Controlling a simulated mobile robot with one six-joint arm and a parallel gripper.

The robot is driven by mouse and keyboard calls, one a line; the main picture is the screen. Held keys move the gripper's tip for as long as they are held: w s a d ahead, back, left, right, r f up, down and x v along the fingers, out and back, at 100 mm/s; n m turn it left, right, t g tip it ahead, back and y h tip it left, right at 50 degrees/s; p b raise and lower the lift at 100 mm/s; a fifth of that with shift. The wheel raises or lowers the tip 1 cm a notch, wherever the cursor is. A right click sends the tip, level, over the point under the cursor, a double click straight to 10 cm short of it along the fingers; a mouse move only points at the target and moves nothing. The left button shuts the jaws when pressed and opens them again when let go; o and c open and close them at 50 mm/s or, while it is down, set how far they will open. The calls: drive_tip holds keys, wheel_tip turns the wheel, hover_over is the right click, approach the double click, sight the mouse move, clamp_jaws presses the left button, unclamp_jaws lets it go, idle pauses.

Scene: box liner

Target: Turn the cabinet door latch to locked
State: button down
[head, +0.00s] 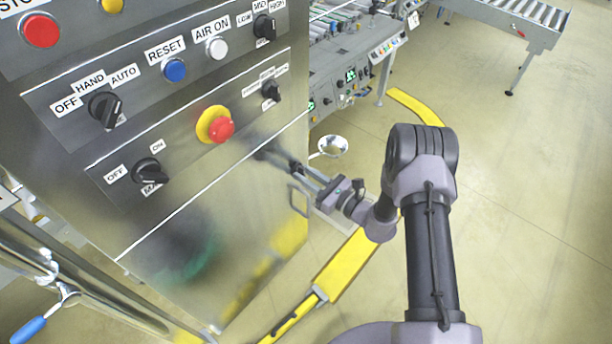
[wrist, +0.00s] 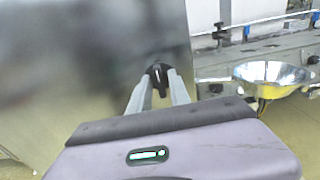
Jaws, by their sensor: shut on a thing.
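The cabinet door (head: 215,225) is a shiny metal panel below the control panel. Its latch (wrist: 157,75) is a small black knob near the door's right edge. In the head view the latch (head: 297,166) is small and partly covered by my fingers. My gripper (head: 301,169) reaches it from the right. In the wrist view the two grey fingers of my gripper (wrist: 159,80) stand on either side of the latch, shut on it. The latch's exact angle and any lock marking cannot be made out.
Above are switches and a red emergency button (head: 221,129) on a yellow ring. A metal bowl (head: 332,146) is behind my gripper, also in the wrist view (wrist: 272,78). Open floor lies to the right.

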idle(0.5)
drive_tip(key=c, duration=1.5)
unclamp_jaws()
drive_tip(key=shift+d, duration=0.1)
drive_tip(key=p+v, duration=0.4)
drive_tip(key=v, duration=1.3)
drive_tip(key=shift+s, duration=0.15)
